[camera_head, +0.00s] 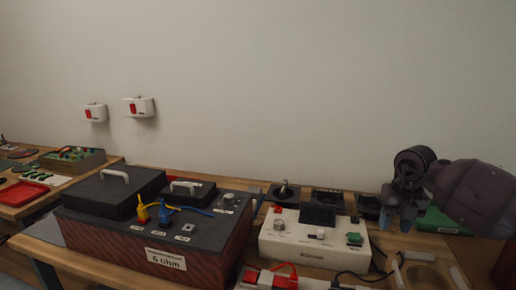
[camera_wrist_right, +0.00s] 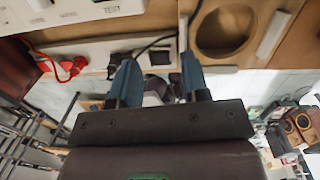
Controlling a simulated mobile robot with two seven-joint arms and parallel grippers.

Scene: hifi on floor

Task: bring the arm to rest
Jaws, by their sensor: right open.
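My right gripper (camera_head: 397,217) hangs at the right of the head view, above the right end of the wooden bench. Its blue-grey fingers point down, beside the white device and in front of a green item. In the right wrist view my right gripper (camera_wrist_right: 158,80) shows its two fingers apart with nothing held between them. A black cable and a bench edge show beyond the fingertips. My left gripper is in neither view.
A white control box (camera_head: 312,240) stands left of the gripper. A dark box labelled 6 ohm (camera_head: 160,238) is further left. A red tray (camera_head: 22,193) lies on the left table. A red plug (camera_wrist_right: 70,68) shows in the wrist view. The wall above is mostly bare.

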